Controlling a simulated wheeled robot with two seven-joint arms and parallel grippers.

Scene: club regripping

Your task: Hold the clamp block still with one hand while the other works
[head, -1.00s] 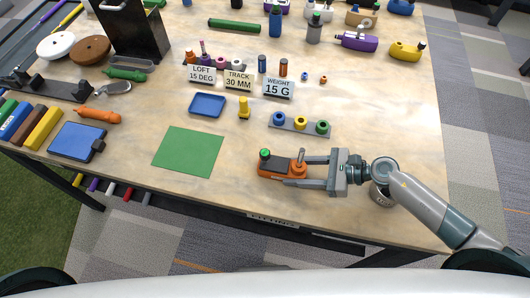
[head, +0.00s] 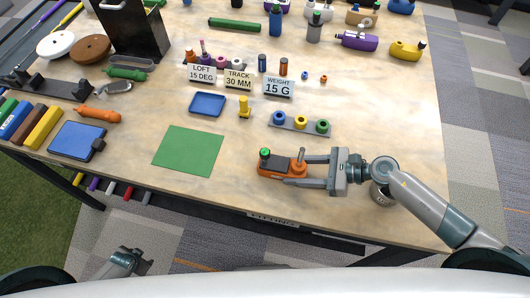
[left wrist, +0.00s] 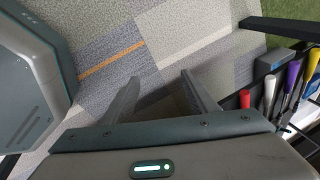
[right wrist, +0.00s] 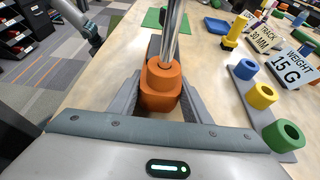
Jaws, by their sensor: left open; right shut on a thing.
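The clamp block (head: 281,166) is orange with a dark top, a green knob at its left end and a metal post at its right end. It lies on the table near the front edge. My right gripper (head: 306,170) is shut on the clamp block from the right. In the right wrist view the block's orange end (right wrist: 160,85) and post sit between the fingers. My left gripper (head: 140,264) is low in front of the table, over the floor, far from the block. In the left wrist view its fingers (left wrist: 160,90) are apart with nothing between them.
A green mat (head: 188,151) lies left of the block. A rack with blue, yellow and green rings (head: 300,123) is behind it. A blue tray (head: 207,104), a yellow peg (head: 244,108) and label cards (head: 238,80) stand further back. Coloured tools (left wrist: 292,75) hang under the table edge.

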